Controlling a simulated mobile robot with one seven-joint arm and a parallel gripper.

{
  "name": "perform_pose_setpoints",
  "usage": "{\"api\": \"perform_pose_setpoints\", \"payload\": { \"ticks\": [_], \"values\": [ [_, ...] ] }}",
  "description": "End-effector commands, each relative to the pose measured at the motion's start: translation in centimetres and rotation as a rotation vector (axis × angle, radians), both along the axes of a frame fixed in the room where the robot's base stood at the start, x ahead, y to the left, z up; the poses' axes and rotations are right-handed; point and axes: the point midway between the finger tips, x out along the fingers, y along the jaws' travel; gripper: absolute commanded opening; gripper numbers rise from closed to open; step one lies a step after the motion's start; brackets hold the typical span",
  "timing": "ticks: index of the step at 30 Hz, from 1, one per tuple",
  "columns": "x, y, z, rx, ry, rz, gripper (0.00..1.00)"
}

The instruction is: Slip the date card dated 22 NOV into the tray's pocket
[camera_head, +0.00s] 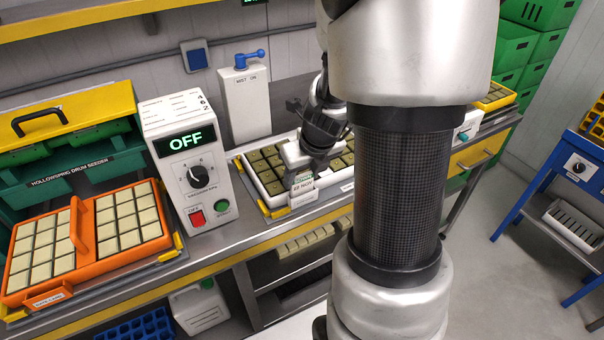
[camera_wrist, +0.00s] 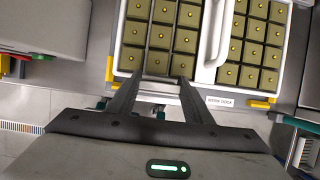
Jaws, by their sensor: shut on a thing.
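The white tray (camera_head: 262,190) of tan plugs sits on the bench in a grey holder with yellow corners. In the wrist view its white rim (camera_wrist: 205,70) and rows of plugs fill the top. The card is upright at the tray's front wall. Its date is too small to read surely, and I cannot tell whether it is inside the pocket. In the wrist view my gripper's fingers (camera_wrist: 163,82) reach over the front rim; the card is not clear there.
A control box reading OFF (camera_head: 185,150) stands left of the tray. An orange tray (camera_head: 160,243) lies further left. A white dispenser with a blue tap (camera_head: 245,105) stands behind. My arm hides the bench's right part.

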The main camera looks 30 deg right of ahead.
Motion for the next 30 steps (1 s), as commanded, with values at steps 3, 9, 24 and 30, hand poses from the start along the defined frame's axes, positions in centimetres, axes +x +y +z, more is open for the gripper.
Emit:
{"api": "perform_pose_setpoints", "payload": {
  "ticks": [3, 9, 24, 30],
  "values": [
    [0.0, 0.0, 0.0, 0.0, 0.0, 0.001, 0.19],
    [0.0, 0.0, 0.0, -0.001, 0.0, 0.001, 0.19],
    [0.0, 0.0, -1.1, -0.001, 0.0, 0.0, 0.19],
    [0.0, 0.0, -1.1, -0.001, 0.0, 0.001, 0.68]
  ]
}}
